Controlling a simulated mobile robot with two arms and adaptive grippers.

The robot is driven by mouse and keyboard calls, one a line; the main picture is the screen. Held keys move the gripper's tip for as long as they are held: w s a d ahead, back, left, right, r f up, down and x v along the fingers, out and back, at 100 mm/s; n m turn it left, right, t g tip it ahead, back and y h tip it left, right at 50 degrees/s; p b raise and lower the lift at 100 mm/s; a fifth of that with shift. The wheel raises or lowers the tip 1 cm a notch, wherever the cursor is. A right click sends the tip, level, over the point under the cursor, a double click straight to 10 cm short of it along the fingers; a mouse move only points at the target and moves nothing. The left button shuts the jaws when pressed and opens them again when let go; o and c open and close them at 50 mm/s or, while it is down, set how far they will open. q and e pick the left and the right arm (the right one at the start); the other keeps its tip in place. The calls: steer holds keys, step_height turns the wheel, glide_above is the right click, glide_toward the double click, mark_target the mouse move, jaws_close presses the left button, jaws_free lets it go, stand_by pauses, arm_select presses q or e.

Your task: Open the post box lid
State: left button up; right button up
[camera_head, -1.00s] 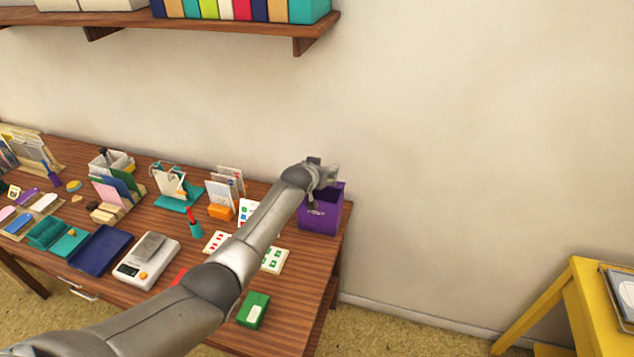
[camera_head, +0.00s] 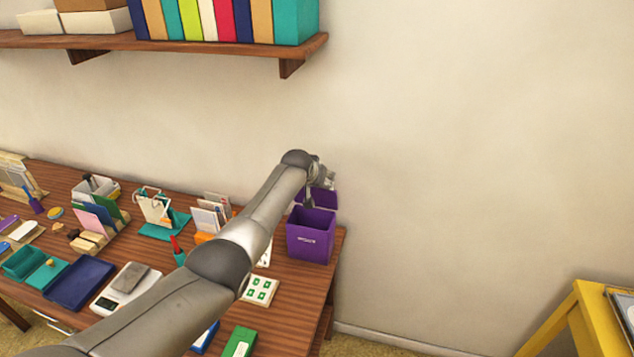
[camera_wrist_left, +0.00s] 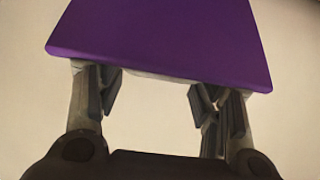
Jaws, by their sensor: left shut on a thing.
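The purple post box (camera_head: 310,240) stands at the right end of the wooden desk, near the wall. Its lid (camera_head: 322,198) is raised behind the box's open top, and the dark inside shows. My left gripper (camera_head: 322,180) is at the lid's upper edge, above the box, and is shut on the lid; the arm hides part of the contact. In the left wrist view the lid (camera_wrist_left: 160,40) fills the upper middle as a flat purple panel, in front of the left gripper's spread fingers (camera_wrist_left: 160,105). My right gripper is in neither view.
On the desk left of the box are stamp cards (camera_head: 260,290), a white scale (camera_head: 122,288), a green box (camera_head: 238,342) and several holders. A wall shelf (camera_head: 170,43) is above left. A yellow stand (camera_head: 590,310) is at the right.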

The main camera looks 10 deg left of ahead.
arm_select(q)
steer(key=shift+w+a+f, duration=0.1)
steer(key=shift+f, duration=0.5)
steer(key=o, duration=1)
steer(key=shift+o, duration=0.8)
steer(key=shift+f, duration=0.15)
steer(key=shift+s+r, duration=0.35)
steer(key=shift+r, duration=0.2)
steer(key=shift+s+r, duration=0.3)
steer(key=shift+r, duration=0.25)
steer(key=v, duration=1)
steer(key=shift+w+r, duration=0.2)
steer(key=shift+r, duration=0.15)
steer(key=shift+c, duration=0.2)
